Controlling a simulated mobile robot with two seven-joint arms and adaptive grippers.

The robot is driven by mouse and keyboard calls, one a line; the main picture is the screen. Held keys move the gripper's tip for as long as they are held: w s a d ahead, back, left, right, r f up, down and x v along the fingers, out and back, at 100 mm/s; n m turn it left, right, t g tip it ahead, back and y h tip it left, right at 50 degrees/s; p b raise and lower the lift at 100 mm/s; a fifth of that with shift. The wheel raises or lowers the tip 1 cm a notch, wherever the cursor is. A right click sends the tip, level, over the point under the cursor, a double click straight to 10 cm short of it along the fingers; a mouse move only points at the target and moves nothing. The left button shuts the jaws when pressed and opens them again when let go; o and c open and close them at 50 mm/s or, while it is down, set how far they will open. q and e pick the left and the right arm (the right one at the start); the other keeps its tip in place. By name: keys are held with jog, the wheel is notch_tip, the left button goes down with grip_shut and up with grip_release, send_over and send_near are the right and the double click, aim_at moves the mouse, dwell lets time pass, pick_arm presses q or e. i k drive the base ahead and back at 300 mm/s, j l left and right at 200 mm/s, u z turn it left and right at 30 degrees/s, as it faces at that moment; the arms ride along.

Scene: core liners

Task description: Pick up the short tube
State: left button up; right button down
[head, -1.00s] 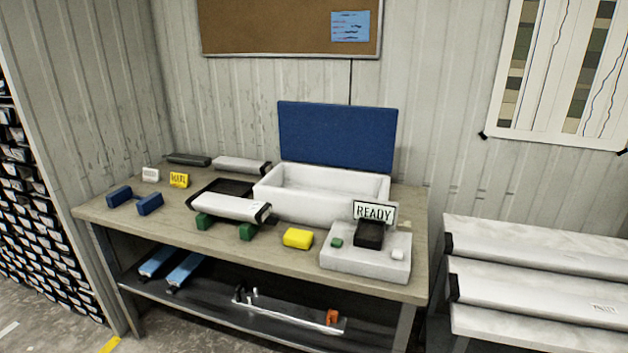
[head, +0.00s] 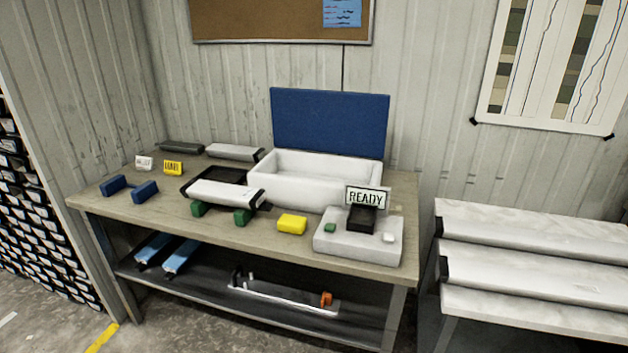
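Several tubes are in view, and no label marks one as the short tube. On the bench, a white tube with black end caps (head: 225,194) rests across green cradle blocks (head: 242,217). A similar pale tube (head: 234,152) lies at the back of the bench, beside a dark grey tube or bar (head: 181,147). Two longer white tubes, an upper one (head: 530,232) and a lower one (head: 540,270), lie on the rack at right. Neither of my grippers is in view.
The bench (head: 165,226) also holds a white open bin (head: 320,198), a black tray (head: 205,180), blue blocks (head: 145,191), a yellow block (head: 292,224) and a white unit with a READY sign (head: 367,198). Two blue-topped pieces (head: 180,256) lie on the lower shelf.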

aim_at(242, 198)
jog(key=i+j+z, duration=0.25)
jog(key=j, duration=0.35)
jog(key=i+j+z, duration=0.25)
jog(key=i+j, duration=0.15)
jog(key=j, duration=0.3)
jog(key=i+j+z, duration=0.15)
jog(key=j, duration=0.2)
jog(key=i+j+z, duration=0.1)
jog(key=j, duration=0.3)
